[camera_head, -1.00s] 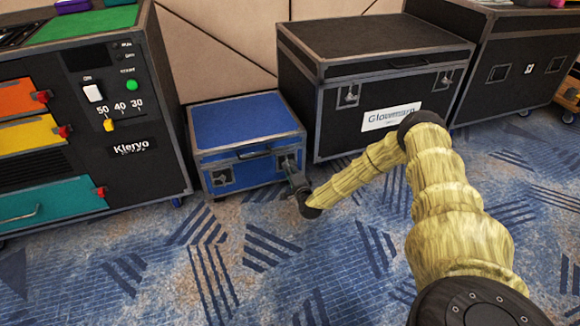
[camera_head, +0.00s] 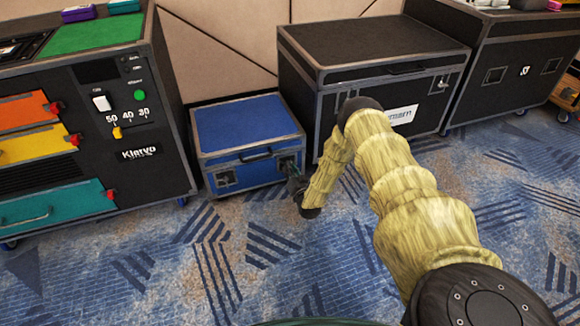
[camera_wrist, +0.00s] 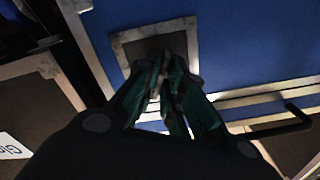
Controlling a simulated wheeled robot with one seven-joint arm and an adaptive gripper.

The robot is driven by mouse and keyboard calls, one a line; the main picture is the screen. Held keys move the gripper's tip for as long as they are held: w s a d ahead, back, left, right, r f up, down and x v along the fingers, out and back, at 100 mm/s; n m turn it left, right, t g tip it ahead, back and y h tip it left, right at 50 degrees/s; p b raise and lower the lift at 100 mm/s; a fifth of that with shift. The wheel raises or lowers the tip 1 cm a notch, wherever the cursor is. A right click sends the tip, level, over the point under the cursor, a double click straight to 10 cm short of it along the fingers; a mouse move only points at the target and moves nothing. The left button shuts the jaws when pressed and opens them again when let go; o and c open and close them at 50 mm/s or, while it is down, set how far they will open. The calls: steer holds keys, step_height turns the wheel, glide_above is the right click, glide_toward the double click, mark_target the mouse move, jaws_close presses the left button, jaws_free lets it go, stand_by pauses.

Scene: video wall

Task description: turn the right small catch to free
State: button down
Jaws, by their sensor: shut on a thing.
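The small blue case (camera_head: 247,128) stands on the carpet, with a catch at each end of its front. The left small catch (camera_head: 226,178) is in plain sight. The right small catch (camera_head: 287,162) is partly hidden by my gripper (camera_head: 292,177), which reaches it from the front. In the wrist view my gripper (camera_wrist: 164,64) has its fingers closed on the right catch, in front of its grey-framed dark plate (camera_wrist: 138,44). The fingers cover the catch's turning part, so its angle cannot be told.
A black case with a white label (camera_head: 403,116) stands close on the right of the blue case. A drawer unit (camera_head: 133,160) stands on the left. The blue case's handle (camera_head: 256,154) juts out beside the right catch. Patterned carpet (camera_head: 250,265) in front is clear.

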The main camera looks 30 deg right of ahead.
steer(key=n, duration=0.2)
steer(key=n+p, duration=0.1)
steer(key=w+n+p, duration=0.1)
steer(key=n, duration=0.1)
steer(key=shift+r+n, duration=0.3)
steer(key=shift+r, duration=0.05)
stand_by(0.4)
steer(key=c, duration=1.6)
jaws_free()
steer(key=shift+c, duration=0.2)
steer(key=shift+a+f, duration=0.1)
steer(key=shift+f, duration=0.05)
steer(key=shift+s+f, duration=0.15)
steer(key=shift+s, duration=0.15)
steer(key=shift+s, duration=0.15)
steer(key=v, duration=1.1)
steer(key=shift+s, duration=0.3)
